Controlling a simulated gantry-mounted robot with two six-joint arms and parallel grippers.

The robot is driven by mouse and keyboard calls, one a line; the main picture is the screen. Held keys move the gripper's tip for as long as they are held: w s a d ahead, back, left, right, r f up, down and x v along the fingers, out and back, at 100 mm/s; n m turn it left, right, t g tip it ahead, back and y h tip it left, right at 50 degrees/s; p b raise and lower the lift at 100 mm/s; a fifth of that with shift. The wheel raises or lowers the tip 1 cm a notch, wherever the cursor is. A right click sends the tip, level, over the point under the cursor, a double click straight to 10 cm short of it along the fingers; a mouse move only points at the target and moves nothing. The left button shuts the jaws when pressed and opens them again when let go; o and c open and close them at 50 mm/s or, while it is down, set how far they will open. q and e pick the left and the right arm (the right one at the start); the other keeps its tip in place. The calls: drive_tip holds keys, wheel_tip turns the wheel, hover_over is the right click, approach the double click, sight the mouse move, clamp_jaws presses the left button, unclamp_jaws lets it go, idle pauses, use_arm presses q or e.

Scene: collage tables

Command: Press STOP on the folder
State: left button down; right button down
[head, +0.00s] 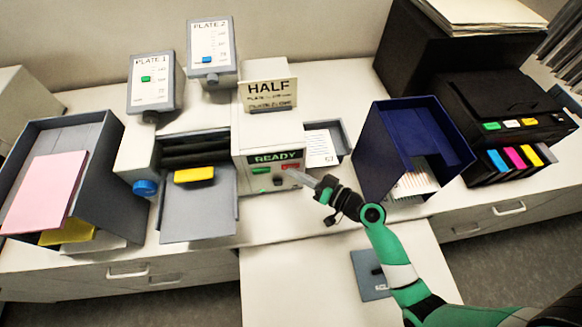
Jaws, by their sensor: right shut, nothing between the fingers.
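The folder (246,135) is a pale machine in the middle of the counter. Its green display (275,157) reads READY. Below the display are a green button (262,170) on the left and a red button (291,166), likely STOP, on the right. My right gripper (290,173) is shut and empty, with its fingertips just at the lower edge of the red button. I cannot tell whether they touch it. The fingertips hide part of the panel under the red button. My left gripper is not in view.
A HALF sign (268,94) stands on the folder, with PLATE 1 (151,82) and PLATE 2 (211,51) panels behind. A blue box (380,150) and a black printer (500,105) stand right. A grey box (95,150) with pink paper (48,190) stands left.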

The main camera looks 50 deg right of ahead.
drive_tip(key=shift+s, duration=0.1)
drive_tip(key=shift+s+a, duration=0.55)
drive_tip(key=shift+s, duration=0.05)
drive_tip(key=s+a, duration=0.1)
drive_tip(key=s, duration=0.1)
drive_tip(key=s+a, duration=0.1)
drive_tip(key=a, duration=0.1)
drive_tip(key=shift+s, duration=0.4)
drive_tip(key=shift+a+r, duration=0.1)
idle(0.7)
